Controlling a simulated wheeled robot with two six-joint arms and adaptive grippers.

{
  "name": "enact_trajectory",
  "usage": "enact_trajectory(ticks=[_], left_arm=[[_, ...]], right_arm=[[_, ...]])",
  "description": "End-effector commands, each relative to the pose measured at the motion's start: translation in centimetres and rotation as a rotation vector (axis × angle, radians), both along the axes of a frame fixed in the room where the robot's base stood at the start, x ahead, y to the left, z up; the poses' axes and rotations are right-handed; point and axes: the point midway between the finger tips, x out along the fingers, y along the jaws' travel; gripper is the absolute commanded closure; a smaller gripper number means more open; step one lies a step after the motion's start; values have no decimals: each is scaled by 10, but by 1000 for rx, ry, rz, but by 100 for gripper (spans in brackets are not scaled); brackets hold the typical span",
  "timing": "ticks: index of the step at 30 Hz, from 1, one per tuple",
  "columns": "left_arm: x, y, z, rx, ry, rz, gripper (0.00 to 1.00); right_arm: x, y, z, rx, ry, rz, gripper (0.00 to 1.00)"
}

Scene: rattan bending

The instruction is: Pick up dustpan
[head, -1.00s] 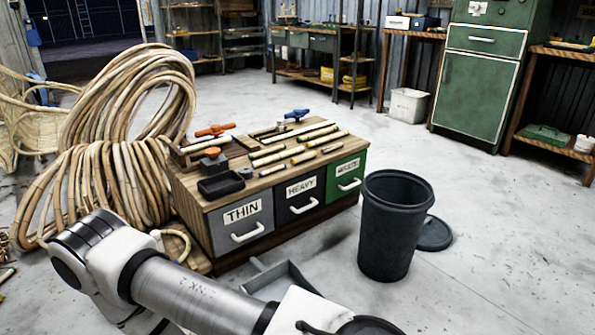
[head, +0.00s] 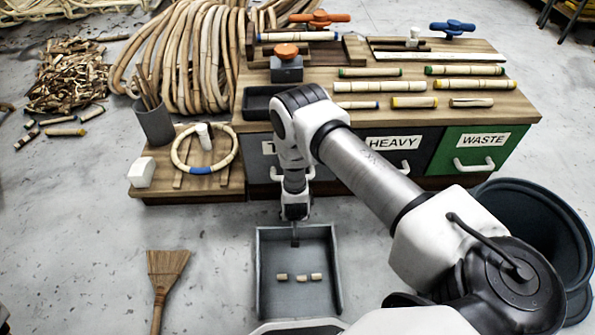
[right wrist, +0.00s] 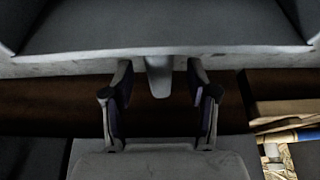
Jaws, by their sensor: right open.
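The grey dustpan (head: 262,272) lies on the floor in front of the drawer cabinet in the head view, with three short rattan pieces (head: 300,278) in it. My right gripper (head: 295,238) points down at the dustpan's far edge. In the right wrist view the dustpan (right wrist: 160,28) fills the top. Its short grey handle (right wrist: 158,77) shows between the two fingers of my right gripper (right wrist: 160,98), which are open with gaps on both sides of the handle. My left gripper is not in view.
A hand broom (head: 167,268) lies left of the dustpan. The cabinet with its green waste drawer (head: 470,150) stands just behind. A low wooden platform (head: 160,190) holds a rattan ring (head: 205,170). A dark bin (head: 540,215) stands at right. Floor between broom and dustpan is clear.

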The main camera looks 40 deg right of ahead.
Motion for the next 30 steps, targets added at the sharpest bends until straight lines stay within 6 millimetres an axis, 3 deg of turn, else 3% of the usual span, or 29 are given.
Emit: enact_trajectory(ticks=[1, 3, 11, 16, 30], left_arm=[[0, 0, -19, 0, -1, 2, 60], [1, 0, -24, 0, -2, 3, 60], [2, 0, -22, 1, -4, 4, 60], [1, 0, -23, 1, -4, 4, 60], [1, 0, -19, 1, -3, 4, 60]], right_arm=[[2, -4, -20, 0, 0, -2, 42], [7, -6, -29, 0, -1, -2, 42], [9, -7, -29, 0, 0, 0, 42], [9, -7, -29, 0, 0, 1, 98], [9, -8, -25, 0, 1, 1, 100]])
